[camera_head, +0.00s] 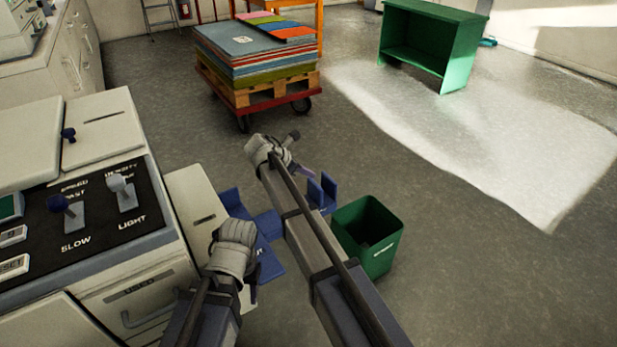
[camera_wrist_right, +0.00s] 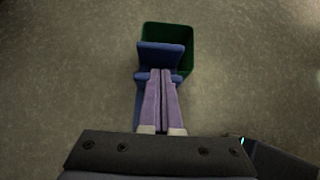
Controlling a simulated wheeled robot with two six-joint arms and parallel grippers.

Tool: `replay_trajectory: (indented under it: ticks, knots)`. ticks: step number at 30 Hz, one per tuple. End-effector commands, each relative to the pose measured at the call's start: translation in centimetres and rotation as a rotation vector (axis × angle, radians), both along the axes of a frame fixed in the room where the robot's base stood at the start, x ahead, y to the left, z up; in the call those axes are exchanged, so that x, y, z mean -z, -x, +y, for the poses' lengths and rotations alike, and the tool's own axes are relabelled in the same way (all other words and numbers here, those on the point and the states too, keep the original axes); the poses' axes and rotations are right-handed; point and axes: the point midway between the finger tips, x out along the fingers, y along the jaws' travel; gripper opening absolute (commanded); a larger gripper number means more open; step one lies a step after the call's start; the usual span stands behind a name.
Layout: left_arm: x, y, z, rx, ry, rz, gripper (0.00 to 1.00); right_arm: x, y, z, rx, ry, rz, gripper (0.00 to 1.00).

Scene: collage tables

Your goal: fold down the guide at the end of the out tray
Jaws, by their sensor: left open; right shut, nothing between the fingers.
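The blue out tray (camera_head: 268,224) sticks out from the right side of the cream printing machine, partly hidden behind my arms. Its end guide (camera_head: 322,192) is a blue plate standing up at the tray's far right end. The guide (camera_wrist_right: 161,55) also shows in the right wrist view, just beyond the purple fingertips. My right gripper (camera_head: 304,172) is shut and empty, above the tray near the guide; I cannot tell whether it touches. My left gripper (camera_head: 254,278) is open and empty, low beside the machine, its fingers mostly hidden by its hand.
A green bin (camera_head: 372,225) stands on the floor beyond the tray's end. The machine's dark control panel (camera_head: 95,225) with levers is at left. A pallet cart (camera_head: 285,100) stacked with coloured sheets and a green shelf (camera_head: 455,60) stand further back. The floor at right is clear.

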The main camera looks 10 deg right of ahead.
Motion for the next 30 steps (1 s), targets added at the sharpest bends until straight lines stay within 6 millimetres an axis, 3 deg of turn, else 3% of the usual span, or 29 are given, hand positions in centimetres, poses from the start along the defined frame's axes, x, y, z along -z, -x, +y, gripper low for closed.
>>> replay_trajectory:
  ticks: [1, 3, 12, 30]
  knots:
    - [1.4, 0.0, 0.0, 0.0, -0.001, 0.0, 0.5, 1.4, -0.3, -0.7, 0.001, 0.0, 0.0, 0.0]
    - [2.3, 0.0, 0.0, 0.001, -0.002, -0.001, 0.5, 2.3, -0.6, -1.5, 0.002, 0.0, -0.001, 0.0]
    - [4.8, -0.1, 0.1, 0.002, -0.007, -0.002, 0.5, 4.8, -1.5, -4.1, 0.001, -0.001, 0.0, 0.0]
    - [5.0, -0.1, 0.2, 0.003, -0.008, -0.003, 0.5, 5.1, -1.8, -4.8, 0.001, -0.004, 0.001, 0.0]
